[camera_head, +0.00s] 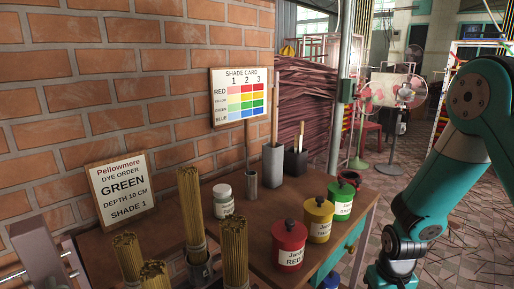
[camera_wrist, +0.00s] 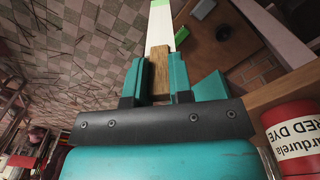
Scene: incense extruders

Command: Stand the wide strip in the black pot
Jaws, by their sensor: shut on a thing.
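My gripper (camera_wrist: 160,85) is shut on the brown wooden end of a strip (camera_wrist: 160,30). Beyond the fingers the strip is white, with a green end at the top edge of the wrist view. The black pot (camera_head: 295,165) stands on the table in the head view, just right of a taller grey holder (camera_head: 272,165). A narrow white strip and a dark one stick up from the pot. My gripper and the held strip are out of the head view; my arm reaches down at its right side.
Red (camera_head: 289,250), yellow (camera_head: 318,222) and green (camera_head: 341,200) lidded jars line the table's right edge. A white jar (camera_head: 223,202), a shade card (camera_head: 240,95), an order sign (camera_head: 122,188) and bundles of sticks (camera_head: 233,245) stand left. Open floor lies right.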

